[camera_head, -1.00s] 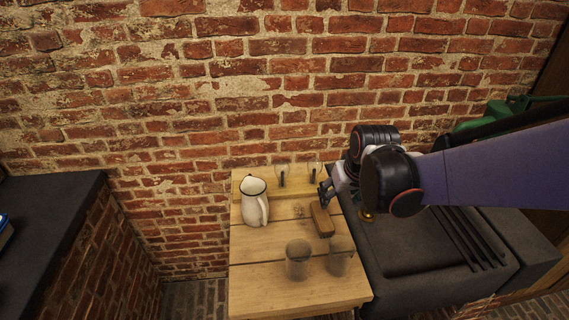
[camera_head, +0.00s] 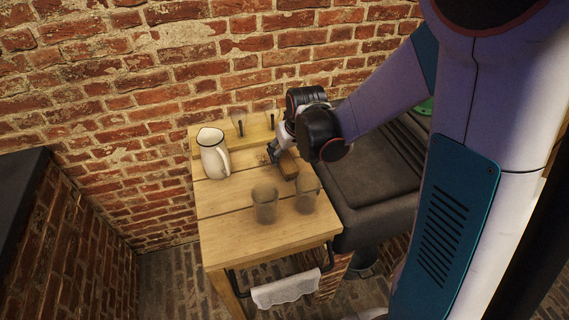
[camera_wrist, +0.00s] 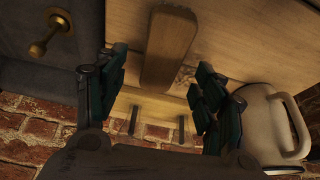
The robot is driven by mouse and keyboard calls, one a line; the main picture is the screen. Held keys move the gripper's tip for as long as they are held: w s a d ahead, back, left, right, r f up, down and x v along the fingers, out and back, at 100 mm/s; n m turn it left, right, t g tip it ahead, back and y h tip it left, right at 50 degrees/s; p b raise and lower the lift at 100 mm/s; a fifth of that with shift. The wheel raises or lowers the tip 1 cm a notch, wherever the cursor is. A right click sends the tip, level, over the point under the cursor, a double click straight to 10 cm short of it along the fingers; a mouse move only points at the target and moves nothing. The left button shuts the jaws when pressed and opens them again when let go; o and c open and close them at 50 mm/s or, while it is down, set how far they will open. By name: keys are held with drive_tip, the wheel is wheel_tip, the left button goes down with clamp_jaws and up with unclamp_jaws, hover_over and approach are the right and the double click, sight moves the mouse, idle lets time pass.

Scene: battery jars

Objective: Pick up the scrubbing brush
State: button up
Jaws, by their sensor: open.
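The scrubbing brush (camera_head: 289,168) is a brown wooden block lying on the wooden table (camera_head: 222,238), near its right side. In the wrist view the brush (camera_wrist: 168,42) appears as a long wooden piece between and ahead of the fingers. My gripper (camera_head: 273,153) is over the table at the brush's far left end. In the wrist view my gripper (camera_wrist: 160,85) is open, one dark green finger on each side of the brush's line, with nothing held. My wrist hides part of the brush's right side in the head view.
A white enamel pitcher (camera_head: 214,155) stands left of the brush. Two glass jars (camera_head: 265,203) (camera_head: 307,193) stand in front of it. Two clear jars with dark contents (camera_head: 240,127) are at the back. A dark sink unit (camera_head: 372,180) adjoins the table's right.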

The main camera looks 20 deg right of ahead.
sight(285, 159)
drive_tip(key=b+x, duration=0.2)
drive_tip(key=x, duration=0.3)
drive_tip(key=shift+s, duration=0.1)
drive_tip(key=shift+r, duration=0.1)
drive_tip(key=shift+f+b, duration=0.2)
drive_tip(key=shift+b, duration=0.15)
idle(0.4)
drive_tip(key=shift+s, duration=0.15)
drive_tip(key=c, duration=1.3)
drive_tip(key=shift+r, duration=0.2)
